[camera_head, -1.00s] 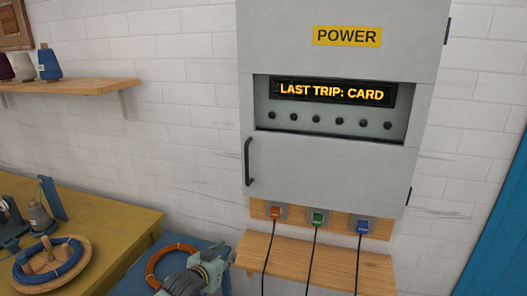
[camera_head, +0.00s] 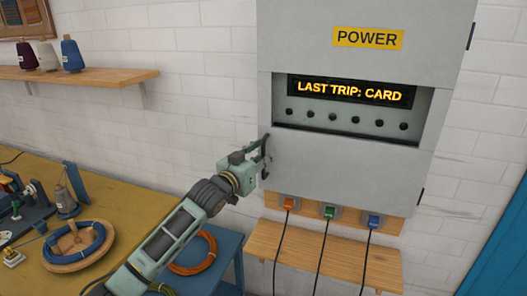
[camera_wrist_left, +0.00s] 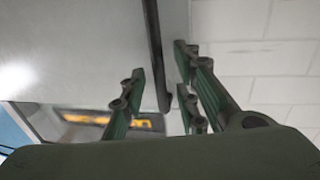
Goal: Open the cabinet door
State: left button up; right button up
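The grey power cabinet (camera_head: 350,165) hangs on the wall with its door shut flush. A display reads "LAST TRIP: CARD" in the window of its front. The dark upright door handle is at the door's left edge, mostly hidden by my gripper in the head view. In the wrist view the handle (camera_wrist_left: 156,55) runs between the two fingers. My left gripper (camera_head: 265,157) is at the handle. Its fingers (camera_wrist_left: 160,95) stand apart on either side of the bar, with visible gaps. My right gripper is not in view.
Below the cabinet, orange, green and blue plugs (camera_head: 330,212) with hanging cables sit above a wooden shelf (camera_head: 320,257). A yellow table (camera_head: 130,205) with wool tools and a blue stand (camera_head: 228,245) with a cable coil are at the left. A spool shelf (camera_head: 110,80) is above.

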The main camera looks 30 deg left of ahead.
pick_arm(q)
jog(key=shift+w, duration=0.45)
grip_shut()
dwell(0.4)
